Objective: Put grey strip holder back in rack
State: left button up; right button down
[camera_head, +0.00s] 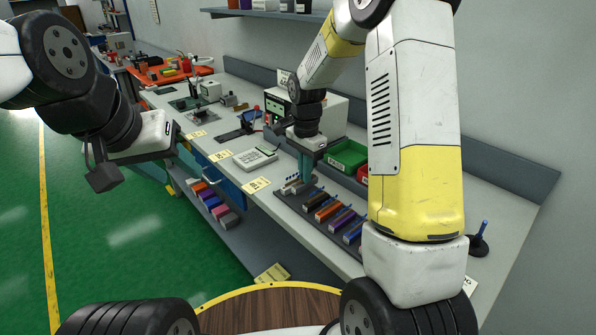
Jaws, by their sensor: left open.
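A dark rack (287,198) on the front of the bench holds a row of strip holders, among them an orange one (326,211) and a purple one (341,219). A small pale grey piece (292,182) sits at the rack's far end, too small to identify surely as the grey strip holder. My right gripper (305,172) points down just above and behind that end; its fingertips are partly hidden, and I cannot tell whether it holds anything. My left gripper (101,172) is open and empty over the green floor, left of the bench.
Several coloured blocks (211,203) lie in a row on a lower shelf. A calculator-like device (255,159) and yellow labels (257,185) lie on the bench. A green bin (347,156) stands right of my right gripper. A round wooden top (270,308) is in front.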

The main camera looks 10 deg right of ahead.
jog(key=shift+f, duration=1.65)
jog(key=shift+f, duration=0.15)
jog(key=c, duration=1.6)
grip_release()
jog(key=shift+c, duration=0.2)
notch_tip(320, 180, up, 12)
jog(key=shift+r, duration=0.1)
jog(key=s+d+r+n+t+y, duration=0.1)
jog(key=s+r+n+t, duration=0.2)
jog(key=s, duration=0.9)
jog(key=s+d+r+n+t+y, duration=0.1)
jog(key=s+r+n+t, duration=0.2)
jog(key=s+r+n, duration=0.5)
jog(key=s, duration=0.4)
jog(key=shift+d+n, duration=0.3)
jog(key=shift+n, duration=0.1)
